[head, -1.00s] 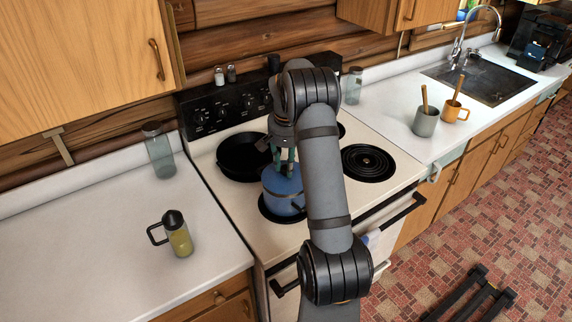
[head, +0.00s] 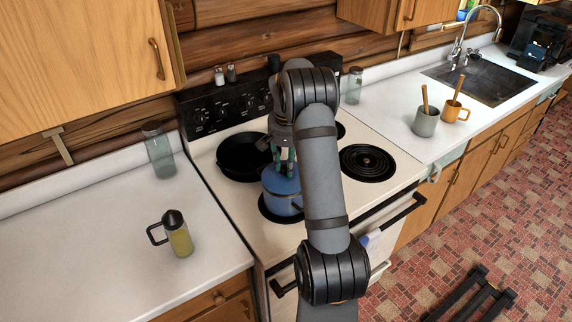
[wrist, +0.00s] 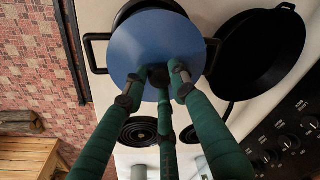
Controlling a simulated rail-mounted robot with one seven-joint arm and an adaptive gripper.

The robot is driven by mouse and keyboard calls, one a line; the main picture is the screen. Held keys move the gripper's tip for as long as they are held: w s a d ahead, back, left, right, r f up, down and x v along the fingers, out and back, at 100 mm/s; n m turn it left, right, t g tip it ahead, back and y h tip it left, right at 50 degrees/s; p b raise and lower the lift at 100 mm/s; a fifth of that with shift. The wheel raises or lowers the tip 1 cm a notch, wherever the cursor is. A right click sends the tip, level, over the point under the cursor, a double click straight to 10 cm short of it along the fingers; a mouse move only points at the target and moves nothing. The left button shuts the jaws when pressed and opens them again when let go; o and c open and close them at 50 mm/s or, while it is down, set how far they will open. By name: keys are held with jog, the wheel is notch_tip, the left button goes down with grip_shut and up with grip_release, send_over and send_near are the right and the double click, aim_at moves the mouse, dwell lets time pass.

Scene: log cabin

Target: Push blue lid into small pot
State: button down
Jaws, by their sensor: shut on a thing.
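The blue lid (wrist: 150,38) shows as a round disc from above in the wrist view, lying over the small pot. The small pot (head: 284,203) is blue and stands on the front left burner; in the head view the lid (head: 272,180) sits at its top. Whether the lid is fully seated cannot be told. The pot's black side handles stick out beyond the lid in the wrist view. My gripper (wrist: 156,78), with green fingers, is shut on the lid at its middle, where the knob is mostly hidden. It also shows above the pot in the head view (head: 283,170).
A black frying pan (head: 241,157) stands just behind the pot and also shows beside it in the wrist view (wrist: 262,50). A bare coil burner (head: 368,162) is at the right.

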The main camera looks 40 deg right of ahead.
aim_at(286, 178)
jog(key=shift+f+b, duration=1)
jog(key=shift+b, duration=0.05)
dwell(0.4)
jog(key=c, duration=1.3)
grip_release()
jog(key=shift+c, duration=0.2)
jog(key=shift+r, duration=0.1)
notch_tip(286, 178, up, 12)
jog(key=s+a, duration=0.1)
jog(key=shift+s, duration=0.15)
